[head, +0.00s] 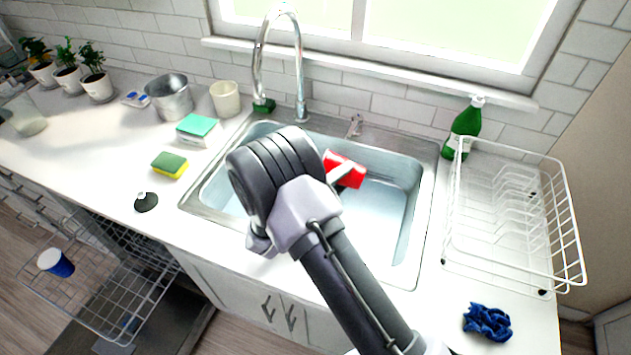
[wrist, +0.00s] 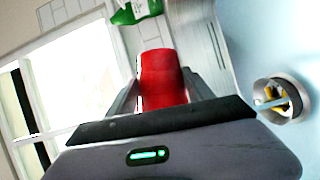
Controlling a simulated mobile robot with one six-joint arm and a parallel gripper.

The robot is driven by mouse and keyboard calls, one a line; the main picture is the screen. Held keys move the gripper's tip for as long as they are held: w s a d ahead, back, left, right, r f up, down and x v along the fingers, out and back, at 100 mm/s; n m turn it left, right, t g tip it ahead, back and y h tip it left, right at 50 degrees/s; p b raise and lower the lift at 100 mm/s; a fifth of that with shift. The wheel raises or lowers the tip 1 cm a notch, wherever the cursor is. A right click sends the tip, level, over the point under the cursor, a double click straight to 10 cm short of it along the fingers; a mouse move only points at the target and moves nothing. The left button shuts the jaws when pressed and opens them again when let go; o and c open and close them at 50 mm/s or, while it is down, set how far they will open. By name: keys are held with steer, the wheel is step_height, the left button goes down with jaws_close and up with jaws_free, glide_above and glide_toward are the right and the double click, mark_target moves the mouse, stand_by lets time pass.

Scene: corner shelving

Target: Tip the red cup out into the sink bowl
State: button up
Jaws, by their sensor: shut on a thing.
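The red cup (head: 348,168) is held over the sink bowl (head: 400,205), towards its back, and looks tipped well over towards its side. My gripper (head: 340,173) is shut on it. In the wrist view the red cup (wrist: 160,78) sits between the two fingers of my gripper (wrist: 160,95). I cannot see its mouth or any contents clearly. In the wrist view the pale blue bowl floor lies at the right, with a round drain (wrist: 279,98) that has something yellow in it. My arm hides the bowl's left and front parts in the head view.
The faucet (head: 299,70) rises behind the bowl. A green bottle (head: 464,128) and white dish rack (head: 515,215) stand right; a blue cloth (head: 487,321) lies in front. Left are a sponge (head: 170,165), metal bucket (head: 170,98) and cream cup (head: 225,99). The dishwasher rack (head: 95,300) is out.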

steer(key=shift+a+r+n, duration=0.1)
steer(key=shift+r+n, duration=0.1)
steer(key=shift+n, duration=0.1)
